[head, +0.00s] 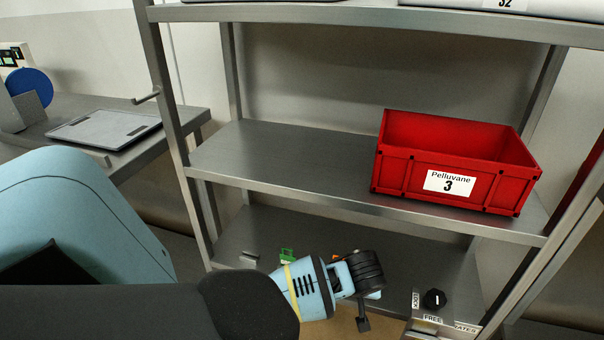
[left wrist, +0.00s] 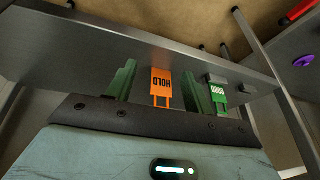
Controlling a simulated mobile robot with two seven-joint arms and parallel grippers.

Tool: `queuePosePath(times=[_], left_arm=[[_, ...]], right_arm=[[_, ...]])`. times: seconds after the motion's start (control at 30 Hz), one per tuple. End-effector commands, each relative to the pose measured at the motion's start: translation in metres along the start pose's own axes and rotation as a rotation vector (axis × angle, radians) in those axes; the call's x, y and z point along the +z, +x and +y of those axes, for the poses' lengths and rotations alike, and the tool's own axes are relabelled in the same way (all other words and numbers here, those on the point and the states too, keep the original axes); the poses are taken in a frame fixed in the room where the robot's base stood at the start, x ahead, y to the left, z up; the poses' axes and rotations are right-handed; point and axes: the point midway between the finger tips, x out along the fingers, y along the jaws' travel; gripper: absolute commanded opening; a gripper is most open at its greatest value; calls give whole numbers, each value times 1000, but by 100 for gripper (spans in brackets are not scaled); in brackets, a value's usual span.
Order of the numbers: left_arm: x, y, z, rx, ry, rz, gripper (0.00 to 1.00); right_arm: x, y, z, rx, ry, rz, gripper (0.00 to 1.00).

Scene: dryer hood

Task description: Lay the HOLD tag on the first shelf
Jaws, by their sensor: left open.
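The orange HOLD tag (left wrist: 161,82) shows in the left wrist view against a grey metal surface, with its lettering upside down. My left gripper (left wrist: 159,73) is open, with one green finger on each side of the tag. I cannot tell whether either finger touches it. My right gripper does not show.
A green tag (left wrist: 217,96) hangs beside a grey clip, right of my fingers in the left wrist view. A black knob (head: 434,299) and small labels sit at lower right in the head view. A side table (head: 75,110) with a grey tray stands left of the rack.

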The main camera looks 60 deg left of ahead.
Motion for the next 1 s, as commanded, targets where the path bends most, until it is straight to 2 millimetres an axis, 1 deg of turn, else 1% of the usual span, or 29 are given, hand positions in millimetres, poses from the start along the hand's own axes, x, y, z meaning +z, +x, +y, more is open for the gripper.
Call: queuePosePath(times=[0.1,0.17,0.27,0.37,0.4,0.43,0.47,0.5,0.57,0.6,0.67,0.7,0.8,0.87,0.9,1.0], left_arm=[[1,1,0,2,3,-1,52],[8,4,-1,9,19,-6,52],[34,15,-3,44,84,-25,52],[80,30,-9,111,192,-51,52],[101,35,-12,146,242,-60,52],[117,39,-16,172,278,-66,52],[133,41,-19,199,313,-70,52],[153,43,-24,235,357,-74,52],[182,45,-32,287,419,-77,52],[202,45,-39,320,457,-79,52],[228,42,-49,369,510,-74,52],[246,40,-57,400,543,-69,52],[285,30,-77,471,618,-48,52],[306,21,-90,509,657,-28,52],[319,15,-100,531,684,-14,52],[345,-3,-123,575,741,31,52]], right_arm=[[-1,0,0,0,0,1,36],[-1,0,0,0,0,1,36],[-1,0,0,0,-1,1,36],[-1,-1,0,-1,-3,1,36],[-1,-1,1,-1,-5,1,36],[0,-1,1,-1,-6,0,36],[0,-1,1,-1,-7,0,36],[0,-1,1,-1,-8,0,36],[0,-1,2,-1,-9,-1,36],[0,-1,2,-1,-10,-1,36],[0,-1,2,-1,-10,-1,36],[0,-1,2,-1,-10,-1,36],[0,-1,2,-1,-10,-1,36],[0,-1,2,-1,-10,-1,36],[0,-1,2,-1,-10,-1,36],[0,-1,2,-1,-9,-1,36]])
